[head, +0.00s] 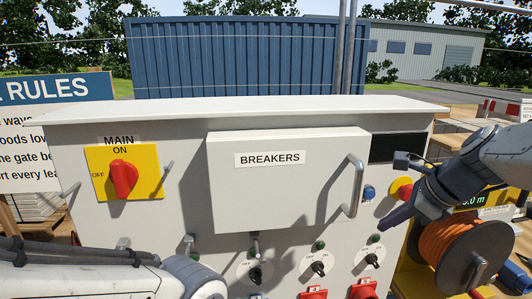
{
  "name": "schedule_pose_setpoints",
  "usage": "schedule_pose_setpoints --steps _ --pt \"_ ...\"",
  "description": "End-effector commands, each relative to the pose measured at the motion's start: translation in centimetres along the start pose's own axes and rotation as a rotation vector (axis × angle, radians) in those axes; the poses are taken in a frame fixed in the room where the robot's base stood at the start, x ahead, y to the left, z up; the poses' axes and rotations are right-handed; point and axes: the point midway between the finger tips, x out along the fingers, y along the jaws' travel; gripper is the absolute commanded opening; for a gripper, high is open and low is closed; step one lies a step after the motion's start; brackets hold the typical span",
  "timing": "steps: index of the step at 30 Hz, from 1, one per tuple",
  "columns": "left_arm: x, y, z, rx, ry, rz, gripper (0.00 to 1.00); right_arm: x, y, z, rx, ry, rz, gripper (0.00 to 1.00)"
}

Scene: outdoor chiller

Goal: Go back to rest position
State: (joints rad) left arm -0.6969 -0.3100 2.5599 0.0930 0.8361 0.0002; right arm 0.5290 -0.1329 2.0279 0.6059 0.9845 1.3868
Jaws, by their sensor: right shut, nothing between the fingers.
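My right gripper (393,217) comes in from the right and is shut and empty. Its dark fingers point left and down in front of the grey control cabinet (75,160), to the right of the breaker cover's handle. I cannot tell whether the fingers touch the panel. My left arm shows at the lower left, but its gripper is out of view. The breaker cover (265,195), labelled BREAKERS, lies closed over the panel. The red main switch (123,178) on its yellow plate stands upright, toward ON.
A blue button (369,192) and a red button (405,191) sit beside my right gripper. Black selector knobs (318,268) and red sockets (363,289) line the lower panel. An orange cable reel (450,245) stands at the right. A rules sign (50,90) is at the left.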

Motion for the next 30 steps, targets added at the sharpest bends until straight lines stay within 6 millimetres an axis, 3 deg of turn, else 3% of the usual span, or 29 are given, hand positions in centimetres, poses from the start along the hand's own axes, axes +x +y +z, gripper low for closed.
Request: schedule_pose_setpoints --steps 1,3,7,12,15,18,21,25,30 --pt "0.7 -0.1 0.1 0.000 0.000 0.000 0.50 2.4 3.3 1.5 -0.195 0.006 0.072 0.00" --pt "1.2 -0.1 0.1 0.000 0.000 0.000 0.50 4.5 7.4 2.7 -0.465 0.011 0.158 0.00" --pt "2.0 -0.1 0.1 0.000 0.000 0.000 0.50 7.4 15.0 3.8 -0.974 -0.011 0.308 0.00" --pt "3.1 -0.2 0.2 -0.001 0.000 0.000 0.50 9.5 24.3 2.7 -1.659 -0.097 0.490 0.00" --pt "3.7 -0.3 0.2 -0.001 0.000 0.000 0.50 10.0 28.6 1.2 -2.036 -0.171 0.576 0.00" --pt "4.1 -0.3 0.2 -0.001 0.000 0.000 0.50 10.2 31.6 -0.4 -2.343 -0.247 0.644 0.00" --pt "4.3 -0.3 0.2 -0.001 0.000 0.000 0.50 10.2 33.4 -1.6 -2.555 -0.307 0.684 0.00" --pt "4.4 -0.3 0.2 -0.001 0.000 0.000 0.50 10.2 34.3 -2.3 -2.688 -0.349 0.709 0.00" --pt "4.4 -0.3 0.2 -0.001 0.000 0.000 0.50 10.1 34.4 -2.4 -2.708 -0.356 0.713 0.00"
